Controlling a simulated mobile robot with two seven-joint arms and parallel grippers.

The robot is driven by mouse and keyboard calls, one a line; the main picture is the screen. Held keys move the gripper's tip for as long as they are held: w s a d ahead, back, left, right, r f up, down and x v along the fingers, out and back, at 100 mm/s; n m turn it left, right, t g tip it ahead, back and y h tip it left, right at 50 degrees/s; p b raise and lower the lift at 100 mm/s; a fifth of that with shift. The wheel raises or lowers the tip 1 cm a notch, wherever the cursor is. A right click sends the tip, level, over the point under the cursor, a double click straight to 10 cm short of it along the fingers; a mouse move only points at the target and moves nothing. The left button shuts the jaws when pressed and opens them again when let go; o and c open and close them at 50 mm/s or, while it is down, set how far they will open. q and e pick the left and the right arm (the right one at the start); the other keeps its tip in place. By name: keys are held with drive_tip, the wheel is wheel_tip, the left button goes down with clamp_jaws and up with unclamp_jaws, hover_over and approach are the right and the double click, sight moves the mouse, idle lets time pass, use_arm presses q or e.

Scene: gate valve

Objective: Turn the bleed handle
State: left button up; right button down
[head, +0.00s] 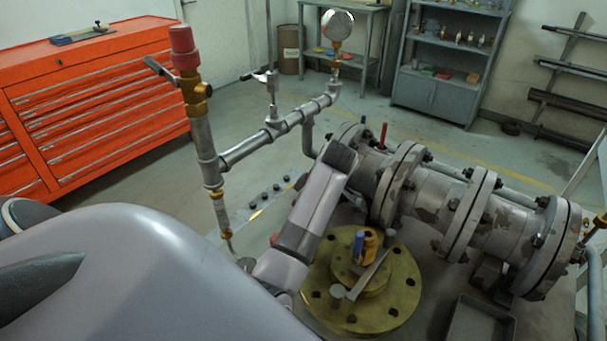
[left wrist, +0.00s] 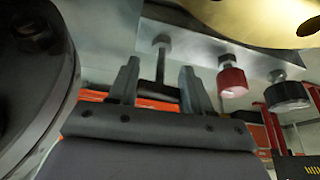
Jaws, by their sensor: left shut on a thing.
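My left gripper (left wrist: 159,67) shows in the left wrist view, with one finger on each side of a thin dark bleed handle (left wrist: 160,62) on a stem below a grey plate. It is shut on this handle, though the exact contact is hard to see. A red knob (left wrist: 232,80) and a black knob (left wrist: 287,95) are to its right. In the head view my left arm reaches up in front of the flanged pipe (head: 435,195). Its fingers and the held handle are hidden there. My right gripper is not in view.
A brass flange (head: 395,295) with a blue-tipped fitting (head: 359,245) is close to my left arm. A vertical pipe with a red cap (head: 182,45) and a gauge (head: 337,24) rise behind. An orange tool chest (head: 100,110) stands at the left.

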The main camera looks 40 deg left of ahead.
use_arm(q)
drive_tip(key=shift+w+r, duration=0.15)
idle(0.4)
drive_tip(key=o, duration=1)
drive_tip(key=v, duration=0.7)
